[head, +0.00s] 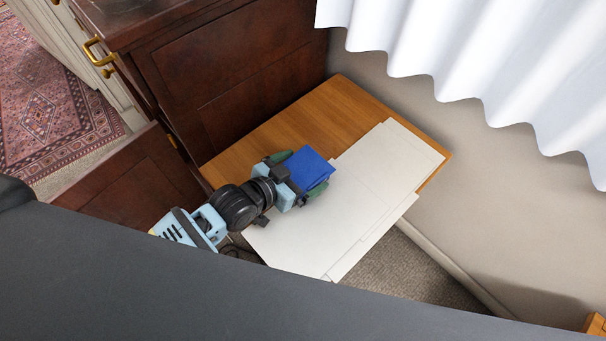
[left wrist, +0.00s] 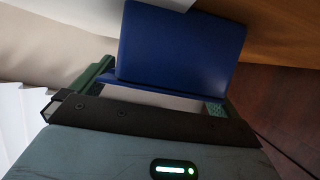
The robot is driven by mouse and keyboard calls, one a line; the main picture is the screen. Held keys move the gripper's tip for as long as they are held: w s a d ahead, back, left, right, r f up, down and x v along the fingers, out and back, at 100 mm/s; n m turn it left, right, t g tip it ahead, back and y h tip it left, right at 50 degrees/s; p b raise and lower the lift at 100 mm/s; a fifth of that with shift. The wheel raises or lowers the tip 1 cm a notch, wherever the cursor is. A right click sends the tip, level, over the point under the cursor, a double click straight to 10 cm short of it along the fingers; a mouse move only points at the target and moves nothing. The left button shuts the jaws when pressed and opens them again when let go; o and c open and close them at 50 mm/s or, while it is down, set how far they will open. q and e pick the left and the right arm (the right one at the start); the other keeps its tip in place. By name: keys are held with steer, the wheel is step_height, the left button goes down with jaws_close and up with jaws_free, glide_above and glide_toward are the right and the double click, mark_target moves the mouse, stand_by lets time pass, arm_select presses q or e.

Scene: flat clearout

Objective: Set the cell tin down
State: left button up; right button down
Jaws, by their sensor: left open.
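The cell tin, a plain blue box (head: 309,167), is at the wooden top and pale sheets in the head view. It also fills the upper middle of the left wrist view (left wrist: 180,50). My left gripper (head: 298,174) is open, with its green fingers on either side of the tin. In the left wrist view the gripper (left wrist: 155,92) has a finger near each side of the tin. I cannot tell whether the fingers touch it. The tin's underside is hidden, so its contact with the surface is unclear. My right gripper is not in view.
Flat pale sheets (head: 345,215) cover much of the wooden top (head: 340,105) and overhang its front. A dark wooden cabinet (head: 235,65) stands behind left. A white curtain (head: 480,60) hangs at the right. Bare wood lies behind the tin.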

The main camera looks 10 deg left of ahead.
mark_target(305, 169)
arm_select(q)
steer(key=shift+x, duration=0.75)
steer(key=shift+c, duration=0.3)
steer(key=shift+r, duration=0.15)
steer(key=c, duration=1.1)
steer(key=shift+r+p, duration=0.3)
steer(key=shift+r, duration=1.4)
steer(key=s, duration=0.5)
steer(key=s+d+r, duration=0.1)
steer(key=s, duration=1)
steer(key=shift+d+r+p, duration=0.15)
steer(key=shift+r+p, duration=0.15)
steer(key=shift+p, duration=0.1)
